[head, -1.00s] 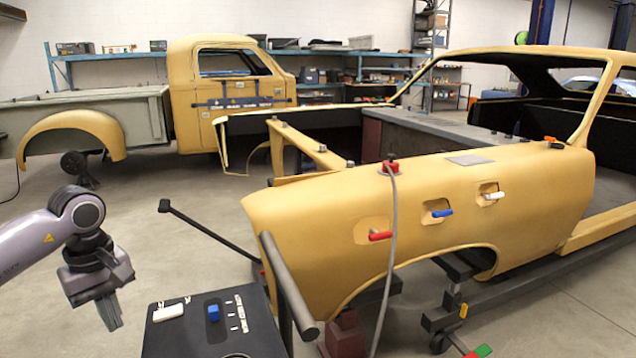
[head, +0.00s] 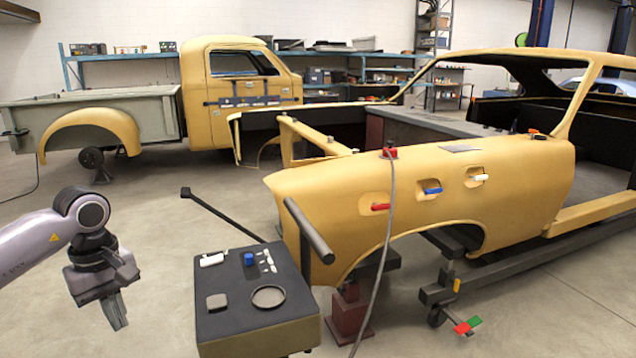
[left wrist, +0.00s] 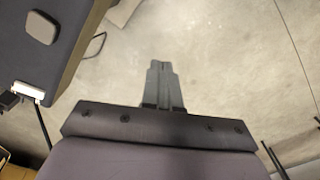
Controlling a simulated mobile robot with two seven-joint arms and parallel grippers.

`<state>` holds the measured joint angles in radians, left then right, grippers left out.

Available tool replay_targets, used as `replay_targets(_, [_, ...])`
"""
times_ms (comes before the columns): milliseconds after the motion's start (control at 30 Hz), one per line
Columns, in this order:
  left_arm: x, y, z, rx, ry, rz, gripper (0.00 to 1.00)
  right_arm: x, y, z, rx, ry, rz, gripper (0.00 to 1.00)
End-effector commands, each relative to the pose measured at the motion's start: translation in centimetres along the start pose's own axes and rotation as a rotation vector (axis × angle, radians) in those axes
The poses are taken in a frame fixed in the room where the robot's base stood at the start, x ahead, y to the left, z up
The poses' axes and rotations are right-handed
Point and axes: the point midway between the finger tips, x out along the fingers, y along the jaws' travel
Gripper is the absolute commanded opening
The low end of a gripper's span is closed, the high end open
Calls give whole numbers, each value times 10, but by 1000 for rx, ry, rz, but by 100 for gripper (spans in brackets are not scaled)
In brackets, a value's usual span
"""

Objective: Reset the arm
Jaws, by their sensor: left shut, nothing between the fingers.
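My left gripper (head: 116,313) hangs at the lower left of the head view, pointing down, with its fingers together and nothing in them. In the left wrist view its shut fingers (left wrist: 160,72) stand over bare floor. The gripper is left of the dark box-shaped stand (head: 258,333) and apart from it. My right gripper does not show in either view.
The stand's top bears a white block (head: 212,260), a blue knob (head: 249,259), a grey square pad (head: 217,302) and a round dish (head: 268,297). A yellow car shell (head: 440,208) fills the right. A yellow truck shell (head: 235,95) stands behind. Floor around the gripper is clear.

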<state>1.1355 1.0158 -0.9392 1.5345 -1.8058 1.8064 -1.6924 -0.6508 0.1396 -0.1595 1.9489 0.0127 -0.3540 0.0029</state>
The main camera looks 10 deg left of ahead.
Motion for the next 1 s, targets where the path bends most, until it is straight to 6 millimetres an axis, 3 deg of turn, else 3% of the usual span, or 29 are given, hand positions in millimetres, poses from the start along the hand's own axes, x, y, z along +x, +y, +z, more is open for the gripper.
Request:
replay_targets(33, [20, 15, 26, 0, -81, 40, 0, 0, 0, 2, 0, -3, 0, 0])
replay_targets(100, [36, 33, 56, -24, -187, 99, 0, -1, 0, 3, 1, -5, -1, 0])
replay_targets(300, [67, 74, 157, -179, -577, 233, 0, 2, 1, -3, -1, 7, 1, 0])
replay_targets(500, [64, 104, 254, -508, -1101, 270, 0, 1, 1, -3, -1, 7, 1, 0])
replay_targets(600, [53, 114, 282, -729, -1371, 233, 0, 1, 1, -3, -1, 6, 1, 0])
replay_targets(767, [40, 125, 296, -1145, -1785, 92, 0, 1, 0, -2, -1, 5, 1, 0])
replay_targets(867, [44, 127, 288, -1438, -2021, -44, 0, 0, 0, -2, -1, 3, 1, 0])
replay_targets(1000, [69, 119, 264, -1883, -2309, -295, 0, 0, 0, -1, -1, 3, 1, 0])
